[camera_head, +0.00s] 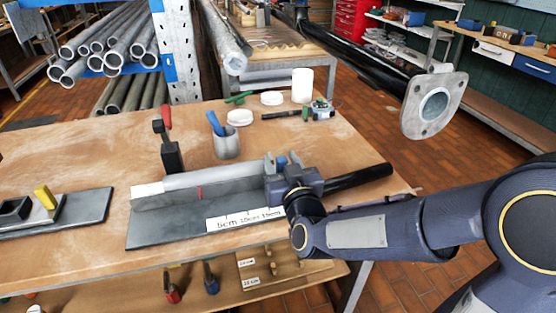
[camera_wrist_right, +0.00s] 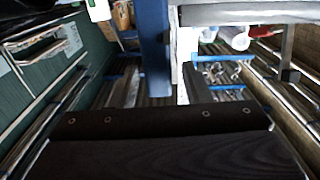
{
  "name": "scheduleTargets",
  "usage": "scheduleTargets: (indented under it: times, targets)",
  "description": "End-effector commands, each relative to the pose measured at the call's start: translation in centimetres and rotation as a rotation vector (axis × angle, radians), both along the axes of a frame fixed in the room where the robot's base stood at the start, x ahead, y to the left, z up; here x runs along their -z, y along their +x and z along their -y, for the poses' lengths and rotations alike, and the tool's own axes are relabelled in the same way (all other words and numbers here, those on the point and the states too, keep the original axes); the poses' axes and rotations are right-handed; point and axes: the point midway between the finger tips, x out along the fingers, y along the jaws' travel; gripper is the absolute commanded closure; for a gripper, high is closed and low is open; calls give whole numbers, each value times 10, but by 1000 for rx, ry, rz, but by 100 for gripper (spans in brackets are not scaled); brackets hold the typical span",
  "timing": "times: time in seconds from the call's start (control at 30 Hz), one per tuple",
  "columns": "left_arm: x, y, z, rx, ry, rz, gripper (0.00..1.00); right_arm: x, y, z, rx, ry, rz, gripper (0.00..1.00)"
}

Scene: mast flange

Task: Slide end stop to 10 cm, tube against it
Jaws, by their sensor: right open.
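A grey metal jig (camera_head: 150,236) lies on the bench with a ruler strip (camera_head: 244,219) marked 5, 10 and 15 cm on its front. A light grey tube (camera_head: 225,180) lies along its back, with a red mark near the left. My right gripper (camera_head: 282,162) is over the jig's right end, past the 15 cm mark. Its fingers are apart, with a small blue part showing between them, possibly the end stop's knob. The gripper hides most of that part and the tube's right end. My left gripper is out of view.
A black bar (camera_head: 358,177) sticks out right of the gripper. Behind the jig stand a red-handled clamp (camera_head: 170,150) and a cup (camera_head: 227,143). A yellow-knobbed block (camera_head: 45,198) sits left. A flanged pole (camera_head: 434,105) overhangs the right.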

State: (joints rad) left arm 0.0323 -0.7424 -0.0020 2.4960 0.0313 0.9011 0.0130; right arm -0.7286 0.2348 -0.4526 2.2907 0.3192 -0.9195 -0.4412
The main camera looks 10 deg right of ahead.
Motion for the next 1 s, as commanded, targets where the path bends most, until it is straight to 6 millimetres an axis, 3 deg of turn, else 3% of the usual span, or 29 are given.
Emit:
scheduleTargets:
  times: [0.2, 0.47, 0.8, 1.0]
  targets:
    - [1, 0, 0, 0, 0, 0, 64, 0, 20, 0, 1, 1, -1, 56]
    - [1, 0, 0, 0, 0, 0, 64, 0, 21, 0, 0, 2, -1, 56]
    - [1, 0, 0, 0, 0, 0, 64, 0, 21, 0, 0, 2, -1, 98]
    - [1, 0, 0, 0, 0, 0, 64, 0, 21, -1, 0, 2, -1, 100]
